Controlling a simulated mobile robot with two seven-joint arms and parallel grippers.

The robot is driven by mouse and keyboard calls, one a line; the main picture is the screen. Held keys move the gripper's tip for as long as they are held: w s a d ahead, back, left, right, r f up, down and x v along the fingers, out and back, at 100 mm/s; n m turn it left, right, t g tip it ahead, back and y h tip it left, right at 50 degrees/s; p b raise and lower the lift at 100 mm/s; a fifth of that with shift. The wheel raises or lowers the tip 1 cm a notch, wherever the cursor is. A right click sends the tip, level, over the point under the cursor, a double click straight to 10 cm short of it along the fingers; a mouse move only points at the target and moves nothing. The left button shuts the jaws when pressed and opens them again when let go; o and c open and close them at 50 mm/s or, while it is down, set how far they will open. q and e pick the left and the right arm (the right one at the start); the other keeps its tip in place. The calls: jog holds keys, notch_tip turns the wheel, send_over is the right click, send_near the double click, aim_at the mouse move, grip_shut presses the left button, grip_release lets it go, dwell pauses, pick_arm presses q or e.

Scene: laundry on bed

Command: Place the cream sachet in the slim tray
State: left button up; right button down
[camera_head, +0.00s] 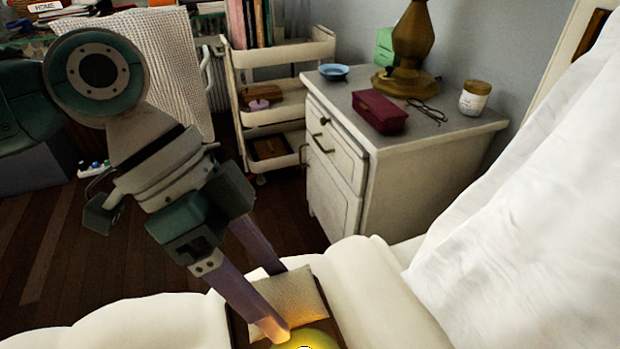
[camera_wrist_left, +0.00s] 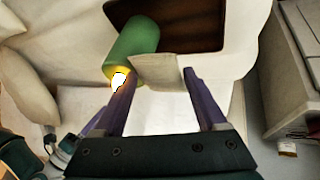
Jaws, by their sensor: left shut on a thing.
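The cream sachet (camera_head: 292,293) is a small, pale, square pillow between the two purple-grey fingers of my left gripper (camera_head: 277,298). My left gripper is shut on it, and its near finger hides part of it in the head view. In the left wrist view the sachet (camera_wrist_left: 158,76) sits between the fingertips (camera_wrist_left: 158,73). A dark brown tray (camera_head: 240,331), likely the slim tray, lies on the white bedding below; its dark floor also shows in the left wrist view (camera_wrist_left: 198,34). I cannot tell whether the sachet touches the tray. My right gripper is not in view.
A white nightstand (camera_head: 430,150) holds a dark red box (camera_head: 380,111), glasses, a jar and a lamp. White bedding (camera_head: 535,190) rises at right.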

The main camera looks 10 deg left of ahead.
pick_arm(q)
jog(key=o, duration=1.2)
jog(key=shift+o, duration=0.2)
jog(key=shift+r, duration=0.1)
jog(key=shift+r, duration=0.3)
jog(key=p+v, duration=0.3)
jog(key=v, duration=0.9)
jog(key=s+d+f+n+t+y, duration=0.1)
jog(key=s+d+f+n+t, duration=0.15)
jog(key=s+d+f, duration=0.4)
jog(key=s+a+f+n+t+y, duration=0.1)
jog(key=s+a+n+t+y, duration=0.1)
jog(key=s+a+n+y, duration=0.3)
jog(key=s+a+n, duration=0.1)
jog(key=a+n, duration=0.3)
jog(key=shift+s+a+f, duration=0.15)
jog(key=shift+s+a, duration=0.1)
jog(key=shift+s, duration=0.1)
